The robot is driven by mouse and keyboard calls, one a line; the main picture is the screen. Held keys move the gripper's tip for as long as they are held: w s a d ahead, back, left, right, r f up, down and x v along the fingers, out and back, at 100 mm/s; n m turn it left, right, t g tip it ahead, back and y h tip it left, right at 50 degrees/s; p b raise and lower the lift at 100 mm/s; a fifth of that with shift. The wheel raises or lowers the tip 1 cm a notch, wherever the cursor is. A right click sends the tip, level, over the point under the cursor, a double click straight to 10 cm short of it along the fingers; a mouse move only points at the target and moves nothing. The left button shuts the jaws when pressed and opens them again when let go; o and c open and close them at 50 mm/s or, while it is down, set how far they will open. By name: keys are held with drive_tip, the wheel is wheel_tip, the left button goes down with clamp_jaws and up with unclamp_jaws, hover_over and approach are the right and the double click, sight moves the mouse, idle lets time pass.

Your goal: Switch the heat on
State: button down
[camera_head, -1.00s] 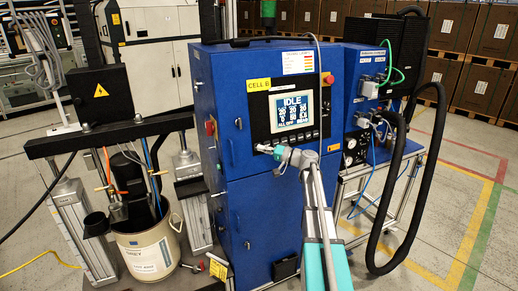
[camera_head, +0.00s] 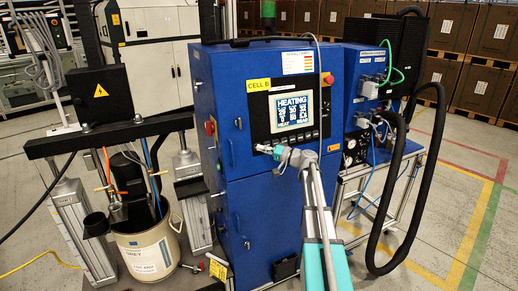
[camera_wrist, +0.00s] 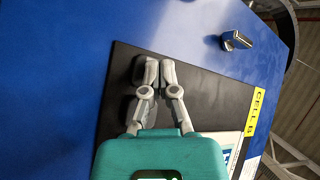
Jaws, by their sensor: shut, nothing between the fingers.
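The screen reads HEATING above rows of figures. A row of dark buttons (camera_head: 305,137) runs below the screen. My gripper (camera_head: 264,148) is at the left end of this row, at the panel's lower left. In the wrist view, my gripper (camera_wrist: 152,65) has its fingers together with nothing held, over the black panel (camera_wrist: 205,88). A dark button shows partly behind the fingertips; I cannot tell whether they touch it. The screen's edge shows at the lower right there.
A red button (camera_head: 329,80) sits at the cabinet's upper right. A black handle (camera_head: 239,123) is left of the panel; a metal latch (camera_wrist: 235,41) shows in the wrist view. A drum (camera_head: 149,250) stands left, and a thick black hose (camera_head: 440,125) loops at right.

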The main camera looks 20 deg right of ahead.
drive_tip(key=shift+s+r, duration=0.15)
drive_tip(key=shift+s, duration=0.65)
drive_tip(key=shift+s, duration=0.15)
drive_tip(key=s, duration=0.2)
drive_tip(key=s+r+p, duration=0.1)
drive_tip(key=s, duration=0.1)
drive_tip(key=shift+s+d, duration=0.1)
drive_tip(key=shift+s, duration=0.2)
drive_tip(key=shift+f, duration=0.1)
idle(0.7)
drive_tip(key=s+a+f+n+g+h, duration=0.1)
drive_tip(key=s+a+f+g+h, duration=0.1)
drive_tip(key=s+a+f+g, duration=0.6)
drive_tip(key=s+a+f+n+g+h, duration=0.15)
drive_tip(key=a+f, duration=0.35)
drive_tip(key=a, duration=0.6)
drive_tip(key=s+a+f+g+h, duration=0.2)
drive_tip(key=s+f+h, duration=0.1)
drive_tip(key=s+h, duration=0.2)
drive_tip(key=s+a+f+n+g+h, duration=0.1)
drive_tip(key=s+a+f+g+h, duration=0.1)
drive_tip(key=s+h, duration=0.3)
drive_tip(key=s+f, duration=0.1)
drive_tip(key=s, duration=0.3)
drive_tip(key=shift+s+f+p, duration=0.15)
drive_tip(key=shift+f+p, duration=0.15)
drive_tip(key=shift+f, duration=0.1)
